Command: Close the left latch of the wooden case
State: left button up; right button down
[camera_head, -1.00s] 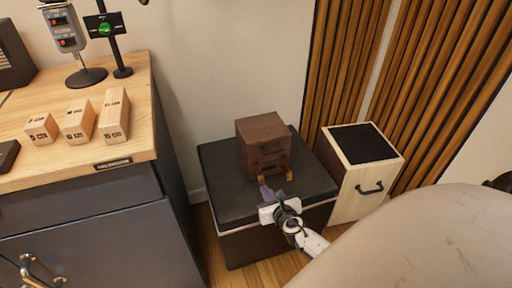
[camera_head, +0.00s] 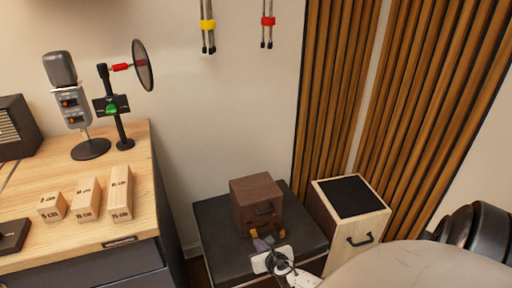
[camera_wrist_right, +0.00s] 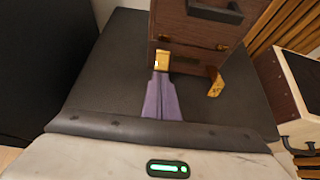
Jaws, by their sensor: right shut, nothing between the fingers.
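The dark brown wooden case (camera_head: 252,190) stands on a black padded box, with its handle side facing me. In the right wrist view, the case (camera_wrist_right: 180,32) shows a dark handle and two gold latches low on its front. The left latch (camera_wrist_right: 162,61) lies right at my fingertips and looks raised near the front face. The right latch (camera_wrist_right: 215,82) sticks outward and down. My right gripper (camera_head: 264,243) is shut and empty; its purple fingers (camera_wrist_right: 163,74) reach the left latch and appear to touch it. My left gripper is not in view.
The black padded box (camera_head: 219,228) has bare top on both sides of the case. A light wooden box with a black top (camera_head: 348,197) stands close on the right. A wooden desk (camera_head: 140,190) with a microphone and blocks is at the left. A slatted wall is behind.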

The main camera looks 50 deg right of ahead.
aim_at(254, 231)
jog(key=shift+w+d+r+p, duration=0.15)
jog(key=shift+r+p, duration=0.15)
jog(key=shift+r, duration=0.15)
jog(key=shift+w+d+r+p, duration=0.1)
jog(key=shift+w+r+p, duration=0.05)
jog(key=shift+r+p, duration=0.2)
jog(key=shift+w+r, duration=0.2)
jog(key=shift+r, duration=0.2)
jog(key=shift+f, duration=0.3)
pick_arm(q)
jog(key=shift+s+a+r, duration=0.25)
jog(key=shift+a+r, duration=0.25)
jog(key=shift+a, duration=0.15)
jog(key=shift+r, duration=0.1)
pick_arm(e)
jog(key=shift+r, duration=0.15)
pick_arm(q)
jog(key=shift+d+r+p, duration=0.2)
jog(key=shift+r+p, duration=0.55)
jog(key=shift+p, duration=0.05)
pick_arm(e)
jog(key=shift+r, duration=0.7)
